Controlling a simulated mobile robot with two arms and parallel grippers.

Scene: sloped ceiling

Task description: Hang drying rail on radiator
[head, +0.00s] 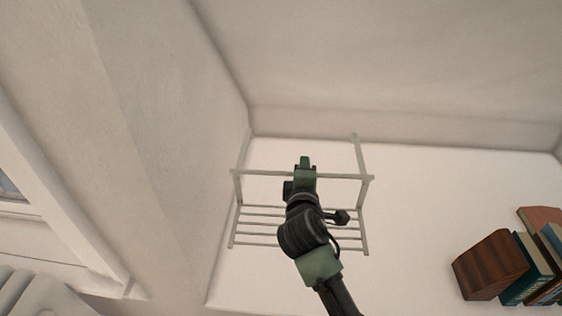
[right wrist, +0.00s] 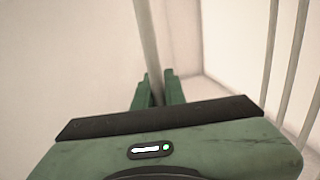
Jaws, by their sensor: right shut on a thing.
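The drying rail (head: 267,217) is a pale grey frame with several parallel bars and two hook arms. In the head view it hangs in the air at the centre, in front of the white wall. My right gripper (head: 305,162) is shut on its upper crossbar, near the middle. In the right wrist view the green fingers (right wrist: 158,90) close around one bar (right wrist: 147,45), and other bars of the rail (right wrist: 285,60) run along the right. The radiator (head: 35,297) is white and ribbed; only part of it shows at the bottom left of the head view. My left gripper is not in view.
A window (head: 12,188) with a white frame is at the left, above the radiator. A row of books with a brown wooden block (head: 490,266) stands at the lower right. The sloped ceiling is overhead. The space between rail and radiator looks clear.

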